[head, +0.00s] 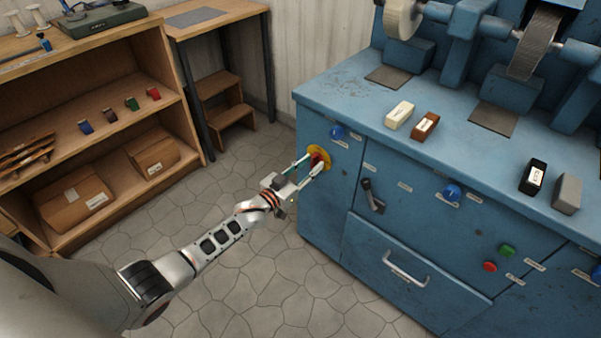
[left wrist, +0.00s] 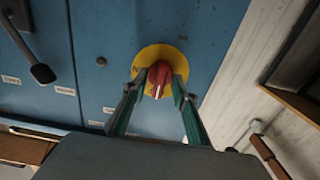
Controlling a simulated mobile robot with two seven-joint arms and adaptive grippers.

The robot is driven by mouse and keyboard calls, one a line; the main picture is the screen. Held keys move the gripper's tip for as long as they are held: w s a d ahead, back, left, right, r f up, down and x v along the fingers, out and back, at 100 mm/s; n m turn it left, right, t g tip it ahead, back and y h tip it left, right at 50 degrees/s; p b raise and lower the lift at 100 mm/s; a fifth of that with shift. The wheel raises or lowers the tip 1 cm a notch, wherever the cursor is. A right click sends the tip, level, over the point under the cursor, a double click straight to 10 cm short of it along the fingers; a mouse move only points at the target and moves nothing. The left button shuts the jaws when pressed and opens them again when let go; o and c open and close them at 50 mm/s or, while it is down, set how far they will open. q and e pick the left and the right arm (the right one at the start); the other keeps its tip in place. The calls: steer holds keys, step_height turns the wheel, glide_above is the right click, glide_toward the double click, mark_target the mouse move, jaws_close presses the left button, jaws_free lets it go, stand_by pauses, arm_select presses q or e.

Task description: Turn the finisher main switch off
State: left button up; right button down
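The main switch is a red rotary knob (head: 316,155) on a yellow round plate (head: 325,161), on the upper left of the blue finisher's front. In the left wrist view the red knob (left wrist: 161,78) has a white mark pointing toward the picture's bottom, and the yellow plate (left wrist: 158,56) shows around it. My left gripper (head: 311,164) is at the switch. In the left wrist view its fingertips (left wrist: 158,86) stand on either side of the knob, with a small gap visible at the left one. Contact on the right side cannot be told. My right gripper is out of view.
A black lever (head: 372,195), a blue knob (head: 451,193) and a drawer handle (head: 406,268) are on the same front. Another blue knob (head: 337,132) sits just above the switch. A wooden shelf (head: 110,125) stands left; the floor between is clear.

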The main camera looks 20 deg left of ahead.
arm_select(q)
steer(key=v, duration=1.1)
steer(key=shift+s+a, duration=0.15)
steer(key=shift+s, duration=0.2)
